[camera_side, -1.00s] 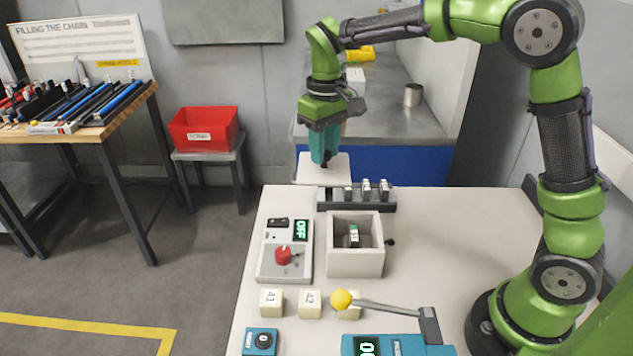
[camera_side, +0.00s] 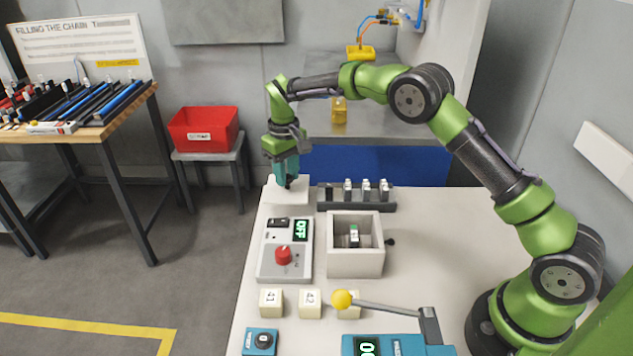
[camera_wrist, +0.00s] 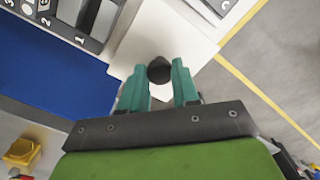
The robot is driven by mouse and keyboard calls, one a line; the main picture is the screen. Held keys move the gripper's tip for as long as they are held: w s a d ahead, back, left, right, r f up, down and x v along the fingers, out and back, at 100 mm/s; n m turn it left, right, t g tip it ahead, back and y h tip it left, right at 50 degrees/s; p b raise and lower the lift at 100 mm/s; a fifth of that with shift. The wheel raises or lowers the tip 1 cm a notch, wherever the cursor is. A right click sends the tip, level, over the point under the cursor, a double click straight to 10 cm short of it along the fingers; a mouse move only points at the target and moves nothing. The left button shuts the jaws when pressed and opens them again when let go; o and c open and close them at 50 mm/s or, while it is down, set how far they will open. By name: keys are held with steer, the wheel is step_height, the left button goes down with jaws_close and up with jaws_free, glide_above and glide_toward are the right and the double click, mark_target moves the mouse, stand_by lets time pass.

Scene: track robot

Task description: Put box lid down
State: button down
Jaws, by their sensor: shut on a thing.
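The box lid (camera_side: 291,197) is a flat pale plate with a dark knob, at the far left corner of the white table in the side view. My gripper (camera_side: 288,184) is above the lid and shut on its knob. In the wrist view the lid (camera_wrist: 185,45) lies beyond the teal fingers of my gripper (camera_wrist: 160,75), with the dark round knob between them. The open grey box (camera_side: 342,262) stands on the table to the right and nearer, with a small green and white part inside. I cannot tell whether the lid touches the table.
A dark rack (camera_side: 328,204) with several small parts stands right of the lid. A control box with a red knob (camera_side: 283,256) stands left of the open box. Numbered blocks (camera_side: 310,303) and a yellow-tipped lever (camera_side: 385,307) are in front. The table's right side is clear.

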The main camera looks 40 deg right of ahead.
mark_target(287, 176)
steer(key=shift+f, duration=1.9)
steer(key=shift+f, duration=0.15)
steer(key=c, duration=0.8)
jaws_free()
